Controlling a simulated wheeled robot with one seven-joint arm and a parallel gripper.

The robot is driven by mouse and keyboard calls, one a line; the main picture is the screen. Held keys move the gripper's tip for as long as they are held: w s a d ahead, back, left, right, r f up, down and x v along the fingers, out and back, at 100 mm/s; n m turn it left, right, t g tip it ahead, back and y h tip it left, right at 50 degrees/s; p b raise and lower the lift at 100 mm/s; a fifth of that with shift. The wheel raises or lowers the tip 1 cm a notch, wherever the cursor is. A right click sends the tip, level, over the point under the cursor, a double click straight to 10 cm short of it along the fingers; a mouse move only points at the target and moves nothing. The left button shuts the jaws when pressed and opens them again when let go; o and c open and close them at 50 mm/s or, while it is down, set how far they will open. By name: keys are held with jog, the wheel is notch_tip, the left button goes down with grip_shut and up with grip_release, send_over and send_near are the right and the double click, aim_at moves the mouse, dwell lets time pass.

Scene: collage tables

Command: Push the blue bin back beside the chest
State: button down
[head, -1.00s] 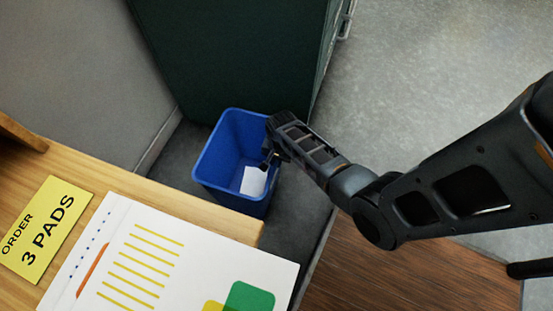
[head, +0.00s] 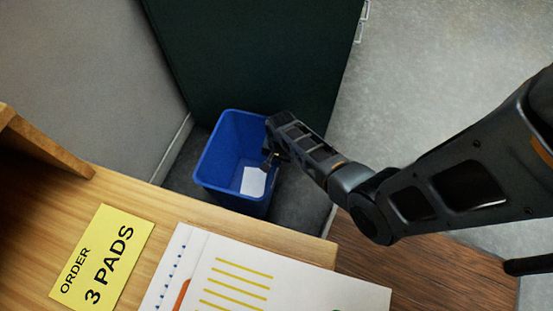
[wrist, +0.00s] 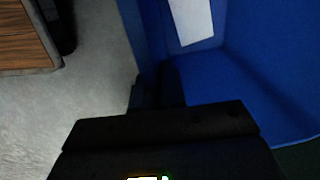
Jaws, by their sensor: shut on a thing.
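The blue bin (head: 215,160) stands upright on the grey floor in the head view, with a white paper inside it. My gripper (head: 268,160) is shut on the bin's right-hand rim. In the wrist view the bin's blue inner wall (wrist: 265,65) fills the right side; the fingertips are hard to make out there. The dark green chest (head: 250,55) rises just beyond the bin in the picture. Whether bin and chest touch is unclear.
A grey wall (head: 85,75) runs along the left of the bin. A wooden table (head: 150,200) lies below it in the picture, bearing a yellow order card (head: 102,258) and printed pads (head: 280,285). Open grey floor (head: 430,80) lies to the right of the chest.

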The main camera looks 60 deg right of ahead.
jog(key=shift+w, duration=0.35)
jog(key=c, duration=1.1)
grip_release()
jog(key=shift+s+r+p, duration=0.15)
jog(key=shift+r+p, duration=0.6)
jog(key=shift+r, duration=1.2)
jog(key=shift+s+r+p, duration=0.15)
jog(key=shift+r+p, duration=0.6)
jog(key=shift+r, duration=1.2)
